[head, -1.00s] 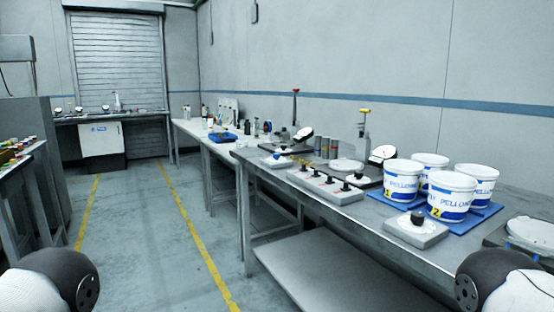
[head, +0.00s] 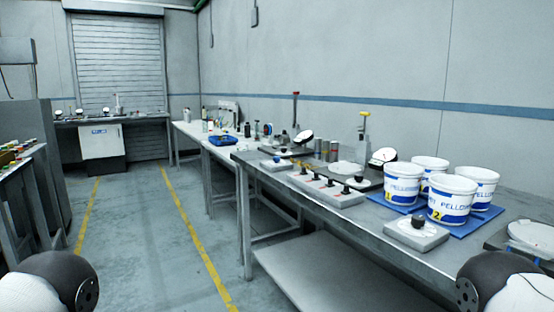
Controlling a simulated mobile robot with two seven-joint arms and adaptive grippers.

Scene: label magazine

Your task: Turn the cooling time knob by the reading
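Several control boxes with knobs stand on the long grey bench. The nearest is a grey box (head: 416,236) with a single black knob (head: 417,221) at the front edge. Farther back is a long box (head: 345,199) with several dark knobs. Beyond it is a small box with a blue knob (head: 277,158). Round white-faced dials stand behind them, one at the right (head: 384,155) and one farther left (head: 303,136). Their readings are too small to tell, and I cannot tell which knob is the cooling time knob. Both my grippers are out of view.
White buckets (head: 453,195) stand on a blue mat (head: 466,224) at the bench's right. A yellow-topped press (head: 363,127) and a red-topped one (head: 295,110) stand at the back. A low shelf (head: 330,275) lies under the bench. The yellow-lined aisle (head: 145,235) is clear.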

